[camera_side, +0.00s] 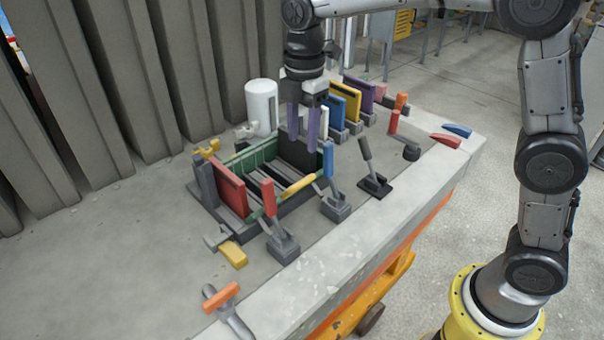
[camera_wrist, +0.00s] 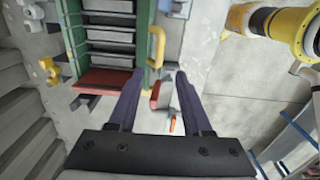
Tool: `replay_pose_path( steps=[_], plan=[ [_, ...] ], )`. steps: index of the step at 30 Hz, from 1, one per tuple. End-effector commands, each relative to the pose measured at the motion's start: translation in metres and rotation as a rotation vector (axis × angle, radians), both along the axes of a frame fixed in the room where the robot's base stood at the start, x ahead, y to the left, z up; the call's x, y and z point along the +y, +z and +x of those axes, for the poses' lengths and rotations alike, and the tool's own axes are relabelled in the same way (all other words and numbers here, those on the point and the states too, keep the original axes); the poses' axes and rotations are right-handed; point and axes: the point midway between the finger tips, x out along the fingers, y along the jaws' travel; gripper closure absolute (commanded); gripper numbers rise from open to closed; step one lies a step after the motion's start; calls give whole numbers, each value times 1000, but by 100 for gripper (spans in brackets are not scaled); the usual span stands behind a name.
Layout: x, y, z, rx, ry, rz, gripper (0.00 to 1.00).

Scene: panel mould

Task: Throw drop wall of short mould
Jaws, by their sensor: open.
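The mould is a green-sided box with dark slats inside; its green back wall (camera_side: 250,157) shows in the side view. A red panel (camera_side: 228,188) stands at its left end and a dark panel (camera_side: 296,155) at its right end. A yellow handle (camera_side: 298,185) runs along the front long side, which looks like the drop wall; the handle also shows in the wrist view (camera_wrist: 157,46). My gripper (camera_side: 304,138) points down above the right part of the mould, open and empty. In the wrist view my gripper's fingers (camera_wrist: 158,82) are spread near the green front wall (camera_wrist: 141,42).
A red-handled clamp (camera_side: 268,197) and a blue-handled clamp (camera_side: 328,160) stand along the front side. A dark lever (camera_side: 366,150) and a red lever (camera_side: 394,122) stand farther right. Coloured panels (camera_side: 346,102) stand behind. A white cylinder (camera_side: 262,106) stands at the back.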

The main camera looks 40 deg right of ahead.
Motion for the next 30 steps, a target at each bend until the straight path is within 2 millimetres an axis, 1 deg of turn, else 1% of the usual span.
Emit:
replay_pose_path(
  steps=[1,9,15,18,21,29,30],
  plan=[
    [0,-11,-1,6,-1,-1,50],
    [0,-64,1,5,-1,-1,50],
    [0,-92,2,2,-1,0,50],
    [0,-101,2,1,-2,0,50],
    [0,-105,2,0,-1,0,50],
    [0,-106,2,-1,-1,0,50],
    [0,-106,2,-1,-1,0,52]
  ],
)
